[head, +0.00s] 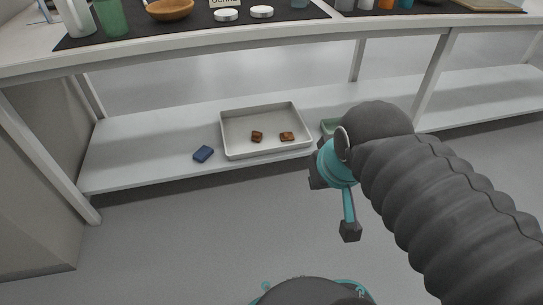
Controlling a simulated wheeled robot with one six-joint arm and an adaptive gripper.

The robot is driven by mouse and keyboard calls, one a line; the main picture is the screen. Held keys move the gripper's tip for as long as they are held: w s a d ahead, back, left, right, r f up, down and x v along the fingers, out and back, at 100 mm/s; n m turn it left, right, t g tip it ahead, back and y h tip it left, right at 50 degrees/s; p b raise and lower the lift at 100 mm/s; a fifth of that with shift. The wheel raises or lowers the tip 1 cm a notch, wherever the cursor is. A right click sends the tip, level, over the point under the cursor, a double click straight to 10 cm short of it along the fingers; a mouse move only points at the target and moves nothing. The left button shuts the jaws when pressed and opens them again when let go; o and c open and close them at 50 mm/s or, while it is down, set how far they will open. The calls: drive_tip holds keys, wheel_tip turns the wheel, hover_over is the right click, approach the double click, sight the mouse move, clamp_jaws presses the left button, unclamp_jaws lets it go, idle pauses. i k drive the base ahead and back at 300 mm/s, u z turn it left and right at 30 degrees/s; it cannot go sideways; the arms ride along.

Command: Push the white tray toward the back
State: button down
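The white tray (228,143) rests on the lower shelf under the counter. It is shallow with raised walls, and two small brown pieces, a left one (257,137) and a right one (287,136), lie apart on its floor. My gripper (333,205) is in front of the shelf, to the right of and nearer than the tray. Its two dark fingertips are spread apart with nothing seen between them. The tray's front right corner lies close to the gripper in the picture; I see no clear contact.
A blue block (203,154) lies on the lower shelf (130,150) left of the tray. A green container (329,126) right of the tray is partly hidden by my arm. Shelf legs stand at both sides. The counter above holds a wooden bowl (170,10) and several other items.

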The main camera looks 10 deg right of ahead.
sight(236, 124)
drive_tip(key=k, duration=0.3)
drive_tip(key=z, duration=1.6)
drive_tip(key=i, duration=1.35)
drive_tip(key=u, duration=1.75)
